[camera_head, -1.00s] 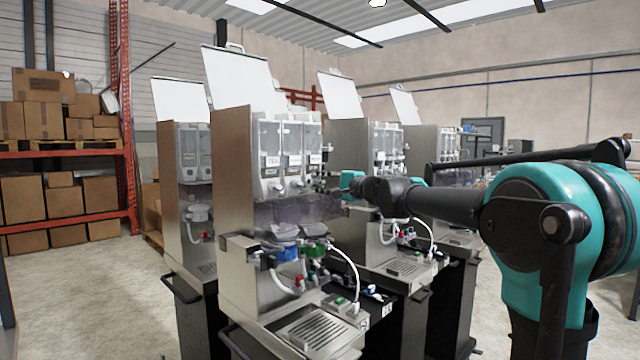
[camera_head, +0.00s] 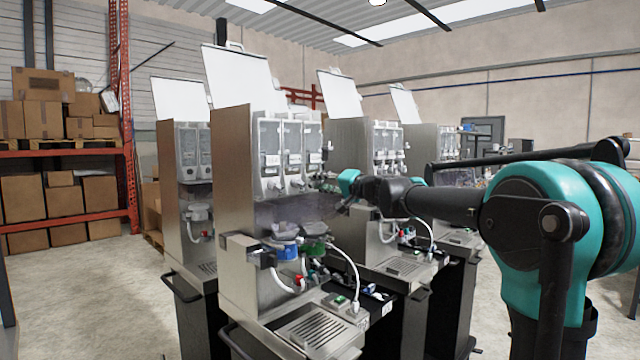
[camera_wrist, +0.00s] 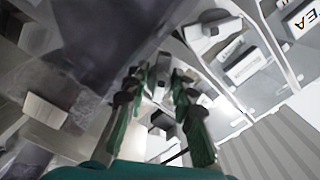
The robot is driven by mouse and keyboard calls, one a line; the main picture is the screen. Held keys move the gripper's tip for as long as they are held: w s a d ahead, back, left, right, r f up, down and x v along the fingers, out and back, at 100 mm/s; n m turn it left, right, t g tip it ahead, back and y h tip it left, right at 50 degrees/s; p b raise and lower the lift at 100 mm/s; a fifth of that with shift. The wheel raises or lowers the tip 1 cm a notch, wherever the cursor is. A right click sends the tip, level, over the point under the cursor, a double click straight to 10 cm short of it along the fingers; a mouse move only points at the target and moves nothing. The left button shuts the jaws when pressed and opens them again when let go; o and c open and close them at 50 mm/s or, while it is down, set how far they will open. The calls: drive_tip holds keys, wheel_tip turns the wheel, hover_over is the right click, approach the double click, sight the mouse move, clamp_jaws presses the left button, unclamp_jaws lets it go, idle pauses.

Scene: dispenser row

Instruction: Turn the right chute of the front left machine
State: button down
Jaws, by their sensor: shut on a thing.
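The front left machine (camera_head: 232,200) is a steel dispenser with clear canisters (camera_head: 296,150) and a raised white lid. My gripper (camera_head: 332,188) is at its right side, just below the rightmost canister. In the wrist view, my gripper (camera_wrist: 162,72) has its two dark green fingers on either side of a small grey piece, the right chute (camera_wrist: 160,90), and is shut on it. The fingers and wrist hide most of the chute in the head view, so its exact angle cannot be told.
Blue and green mixing bowls (camera_head: 285,250) with hoses sit below the canisters, above a drip tray (camera_head: 312,328). A second machine (camera_head: 350,145) stands close behind to the right. Shelves with boxes (camera_head: 45,120) are at the far left. Open floor lies at left.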

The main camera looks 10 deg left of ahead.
idle(0.4)
drive_tip(key=c, duration=1.6)
unclamp_jaws()
drive_tip(key=v, duration=1.2)
